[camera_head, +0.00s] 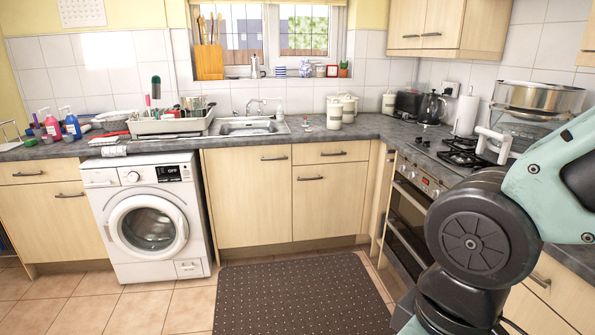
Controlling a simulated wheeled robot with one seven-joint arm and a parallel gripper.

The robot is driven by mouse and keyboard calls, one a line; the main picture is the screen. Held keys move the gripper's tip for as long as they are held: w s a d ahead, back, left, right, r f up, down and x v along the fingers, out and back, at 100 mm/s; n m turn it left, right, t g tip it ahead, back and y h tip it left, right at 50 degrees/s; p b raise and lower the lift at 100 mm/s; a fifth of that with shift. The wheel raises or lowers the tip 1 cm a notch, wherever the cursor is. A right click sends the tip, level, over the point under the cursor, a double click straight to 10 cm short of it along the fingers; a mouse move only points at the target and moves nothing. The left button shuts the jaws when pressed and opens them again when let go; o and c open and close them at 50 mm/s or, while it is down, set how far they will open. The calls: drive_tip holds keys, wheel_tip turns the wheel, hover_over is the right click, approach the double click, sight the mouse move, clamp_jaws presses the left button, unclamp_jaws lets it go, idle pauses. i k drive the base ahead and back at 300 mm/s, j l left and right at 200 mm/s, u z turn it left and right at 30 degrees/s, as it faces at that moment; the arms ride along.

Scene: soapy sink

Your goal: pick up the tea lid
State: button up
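A cream canister (334,114) stands on the grey worktop right of the sink. A second cream canister (349,107) stands just behind it to the right, and a third (388,104) stands further right by the wall. They appear to have lids on top, but the labels are too small to read, so I cannot tell which lid is the tea lid. My arm (480,235) fills the lower right, in front of the oven and right-hand worktop. My gripper is not in view.
A sink (248,127) and a dish rack (172,123) lie left of the canisters. A black toaster (409,104), kettle (433,109) and gas hob (462,152) are to the right. A dark mat (300,295) lies on open floor. A washing machine (147,215) stands left.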

sight(335, 105)
drive_tip(key=i, duration=4)
